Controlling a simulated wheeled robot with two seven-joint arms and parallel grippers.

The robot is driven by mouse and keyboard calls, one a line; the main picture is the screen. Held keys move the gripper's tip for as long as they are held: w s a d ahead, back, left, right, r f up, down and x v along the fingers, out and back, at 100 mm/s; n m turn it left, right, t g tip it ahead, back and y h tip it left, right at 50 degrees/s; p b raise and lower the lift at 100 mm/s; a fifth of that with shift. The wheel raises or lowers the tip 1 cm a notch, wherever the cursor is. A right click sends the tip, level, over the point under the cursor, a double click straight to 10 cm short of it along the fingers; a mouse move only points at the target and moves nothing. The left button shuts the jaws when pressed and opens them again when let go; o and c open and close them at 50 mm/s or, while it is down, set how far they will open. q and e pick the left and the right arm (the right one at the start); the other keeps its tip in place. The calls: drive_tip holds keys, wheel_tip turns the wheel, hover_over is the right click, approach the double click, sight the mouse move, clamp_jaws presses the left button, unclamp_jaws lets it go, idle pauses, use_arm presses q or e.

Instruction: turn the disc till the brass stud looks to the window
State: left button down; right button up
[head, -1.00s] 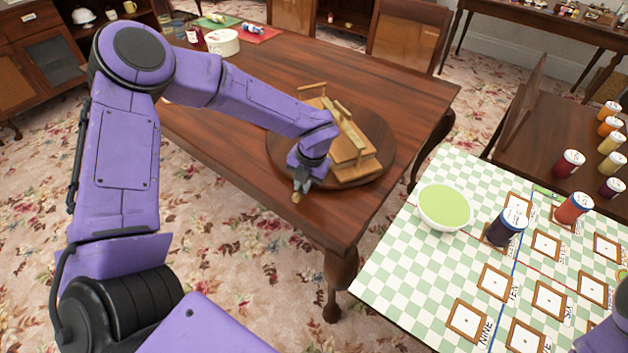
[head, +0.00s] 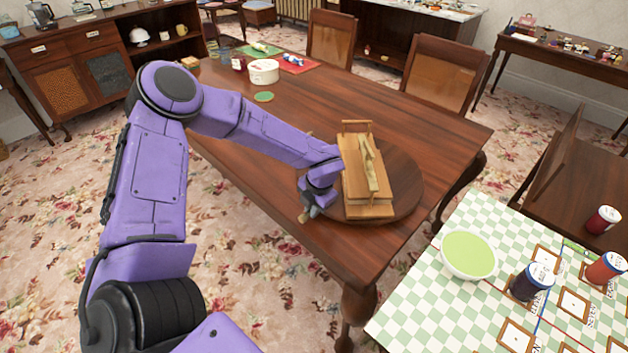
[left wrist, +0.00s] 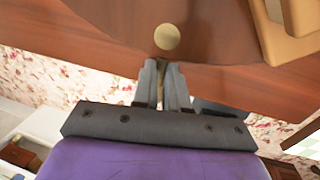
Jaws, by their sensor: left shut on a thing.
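The disc (head: 408,203) is a round brown wooden turntable on the long table, bearing a light wooden stand with rails (head: 367,178). My left gripper (head: 308,212) is at the disc's left front edge. In the left wrist view, the gripper (left wrist: 163,68) is shut at the rim of the disc (left wrist: 110,35); what is between its fingers is narrow, brown and mostly hidden. The round brass stud (left wrist: 167,37) shows on the dark wood just beyond the fingertips. My right gripper is not in view. I see no window.
The dining table (head: 290,120) has free wood left of and behind the disc. A white round box (head: 263,72) and a green coaster (head: 264,97) stand farther back. A checked table (head: 425,300) with a green bowl (head: 469,254) and jars is close at the right.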

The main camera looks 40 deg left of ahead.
use_arm(q)
drive_tip(key=c, duration=1.2)
unclamp_jaws()
drive_tip(key=shift+r, duration=0.1)
drive_tip(key=r, duration=0.3)
drive_tip(key=d+r, duration=0.1)
drive_tip(key=r, duration=0.2)
drive_tip(key=d+r, duration=0.1)
drive_tip(key=r, duration=0.3)
drive_tip(key=shift+r+b, duration=0.1)
drive_tip(key=shift+b, duration=0.25)
